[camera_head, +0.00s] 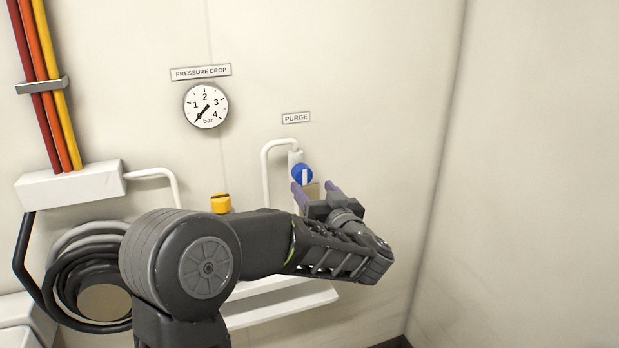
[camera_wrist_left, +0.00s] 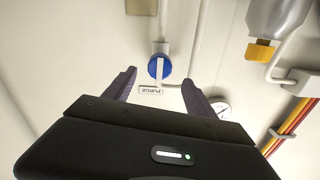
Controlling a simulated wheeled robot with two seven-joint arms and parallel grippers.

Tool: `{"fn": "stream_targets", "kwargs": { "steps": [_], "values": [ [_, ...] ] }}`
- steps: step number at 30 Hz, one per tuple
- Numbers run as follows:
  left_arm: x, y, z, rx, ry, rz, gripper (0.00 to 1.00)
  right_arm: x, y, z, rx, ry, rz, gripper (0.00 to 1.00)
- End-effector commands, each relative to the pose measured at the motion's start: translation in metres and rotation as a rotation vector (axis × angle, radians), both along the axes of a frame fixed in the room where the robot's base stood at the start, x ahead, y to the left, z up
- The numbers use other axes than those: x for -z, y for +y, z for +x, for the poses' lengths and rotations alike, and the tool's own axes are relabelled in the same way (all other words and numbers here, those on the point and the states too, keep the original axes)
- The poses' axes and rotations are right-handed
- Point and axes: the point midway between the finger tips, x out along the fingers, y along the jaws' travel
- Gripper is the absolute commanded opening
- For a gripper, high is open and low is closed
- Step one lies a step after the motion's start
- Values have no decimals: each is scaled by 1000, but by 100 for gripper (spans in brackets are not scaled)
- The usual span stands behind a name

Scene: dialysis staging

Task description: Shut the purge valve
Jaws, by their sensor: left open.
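The purge valve is a round blue knob (camera_head: 302,174) with a white bar across its face, on a white pipe fitting under the PURGE label (camera_head: 296,118). The bar looks roughly vertical in the head view. In the left wrist view the knob (camera_wrist_left: 152,68) lies ahead between the fingers, with its white bar also near vertical. The label (camera_wrist_left: 150,91) shows upside down there. My left gripper (camera_head: 313,186) is open and empty, just below and in front of the knob in the head view. It also shows in the left wrist view (camera_wrist_left: 159,76). My right gripper is out of view.
A pressure gauge (camera_head: 206,106) hangs on the wall, upper left of the valve. A yellow-capped part (camera_head: 220,203) shows behind my arm. Coiled black and grey hoses (camera_head: 75,270) and coloured pipes (camera_head: 42,85) are at left. The wall right of the valve is bare.

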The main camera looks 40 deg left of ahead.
Motion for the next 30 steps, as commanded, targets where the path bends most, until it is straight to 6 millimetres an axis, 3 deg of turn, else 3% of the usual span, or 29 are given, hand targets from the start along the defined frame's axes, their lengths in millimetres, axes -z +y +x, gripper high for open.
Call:
{"fn": "stream_targets", "kwargs": {
  "steps": [8, 21, 30],
  "values": [
    [0, 6, 4, 0, 0, -1, 65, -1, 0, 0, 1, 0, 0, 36],
    [0, 55, 39, 1, 0, -2, 65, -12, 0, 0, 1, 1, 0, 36],
    [1, 64, 45, 3, -1, -1, 65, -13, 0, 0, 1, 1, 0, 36]
  ]
}}
